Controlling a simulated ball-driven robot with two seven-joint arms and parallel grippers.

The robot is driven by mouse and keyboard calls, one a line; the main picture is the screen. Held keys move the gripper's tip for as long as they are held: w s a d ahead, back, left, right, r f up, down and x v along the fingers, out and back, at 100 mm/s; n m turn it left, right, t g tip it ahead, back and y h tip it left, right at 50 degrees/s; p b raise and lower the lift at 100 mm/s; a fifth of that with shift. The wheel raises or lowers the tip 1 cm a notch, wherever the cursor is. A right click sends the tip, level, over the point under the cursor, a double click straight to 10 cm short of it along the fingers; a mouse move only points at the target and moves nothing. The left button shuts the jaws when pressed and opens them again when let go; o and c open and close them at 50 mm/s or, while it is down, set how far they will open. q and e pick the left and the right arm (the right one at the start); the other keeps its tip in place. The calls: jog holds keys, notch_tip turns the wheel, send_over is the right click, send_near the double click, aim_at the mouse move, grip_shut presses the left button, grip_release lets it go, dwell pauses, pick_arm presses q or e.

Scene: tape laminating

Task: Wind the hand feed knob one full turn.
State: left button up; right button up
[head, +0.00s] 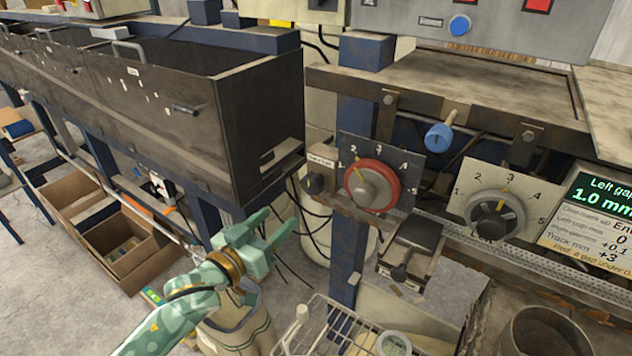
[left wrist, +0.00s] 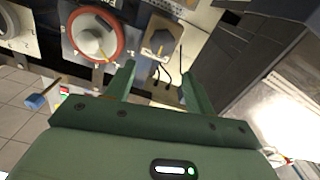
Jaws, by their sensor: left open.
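A small dark knob (head: 313,183) sits on a beige plate with a label too small to read surely; it may be the hand feed knob. It also shows in the left wrist view (left wrist: 157,42), beyond the gap between my fingers. To its right is a red-rimmed dial (head: 372,187) with a grey centre and a numbered plate; it also shows in the left wrist view (left wrist: 94,38). My left gripper (head: 276,228) is open and empty, below and left of the small knob and apart from it. My right gripper is not in view.
A black dial (head: 494,215) and a screen (head: 590,215) reading "Left gap 1.0 mm" are further right. A blue-ended handle (head: 439,137) juts out above. A dark metal trough (head: 190,110) stands left. A wire rack (head: 335,330) is low in front. Cables hang below the small knob.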

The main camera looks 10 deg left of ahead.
aim_at(309, 187)
pick_arm(q)
jog(key=x, duration=1.4)
jog(key=shift+w+a+f, duration=0.1)
jog(key=shift+w+a, duration=0.05)
jog(key=shift+w, duration=0.1)
jog(key=c, duration=0.7)
